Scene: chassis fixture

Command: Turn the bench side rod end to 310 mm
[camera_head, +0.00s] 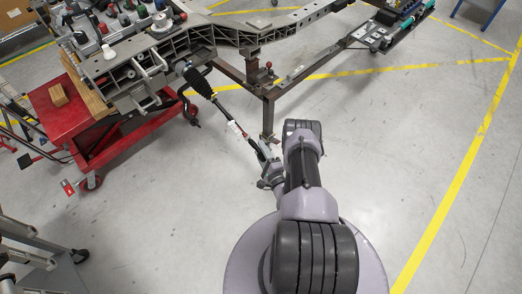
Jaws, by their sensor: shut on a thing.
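A steering rod with a black ribbed boot (198,82) runs down and right from the grey chassis frame (215,36). Its thin shaft carries a small white and red mark (235,128). My gripper (259,150) is at the lower right end of this rod, shut on the rod end, which is mostly hidden between the fingers. My arm comes up from the bottom of the view to it. No scale or length reading can be made out.
A red wheeled cart (62,118) with wooden blocks stands at left under the chassis. A brown steel stand (268,117) leg is just above my gripper. A grey trolley (40,245) is at lower left. The floor at right is clear, with yellow lines.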

